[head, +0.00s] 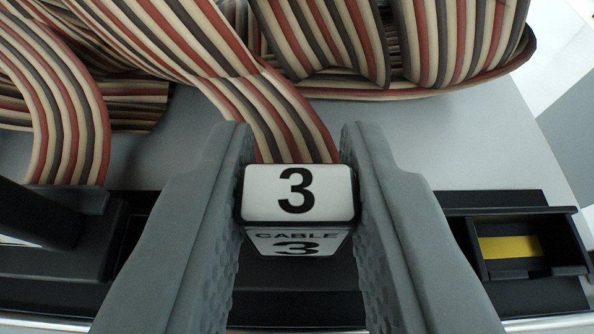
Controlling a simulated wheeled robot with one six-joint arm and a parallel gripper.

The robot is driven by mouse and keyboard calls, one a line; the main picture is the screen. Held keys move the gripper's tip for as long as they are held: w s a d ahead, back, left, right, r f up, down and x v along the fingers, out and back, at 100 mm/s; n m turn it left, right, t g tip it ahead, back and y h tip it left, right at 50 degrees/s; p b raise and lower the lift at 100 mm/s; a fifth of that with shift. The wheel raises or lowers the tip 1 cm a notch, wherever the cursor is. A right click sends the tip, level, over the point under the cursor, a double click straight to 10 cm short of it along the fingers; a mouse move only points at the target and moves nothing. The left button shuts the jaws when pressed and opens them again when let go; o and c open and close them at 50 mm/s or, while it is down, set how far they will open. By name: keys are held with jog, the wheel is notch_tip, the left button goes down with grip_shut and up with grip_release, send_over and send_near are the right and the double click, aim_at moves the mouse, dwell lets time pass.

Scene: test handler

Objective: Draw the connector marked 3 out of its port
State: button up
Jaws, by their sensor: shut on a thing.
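The connector marked 3 (297,194) is in the middle of the head view, with a white top face reading "3" and a front face reading "CABLE 3". A striped ribbon cable (283,118) runs from its back. My gripper (297,215) is shut on the connector, one grey finger on each side. The connector's lower end and its port are hidden by the fingers and the connector itself, so I cannot tell whether it is seated.
An empty port (525,247) with a yellow strip inside lies at the right. Striped ribbon cables (340,40) loop across the back. A dark part (40,215) stands at the left. A grey surface (470,145) lies bare behind the port row.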

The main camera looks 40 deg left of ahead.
jog(key=shift+r, duration=0.7)
dwell(0.9)
jog(key=shift+r, duration=0.8)
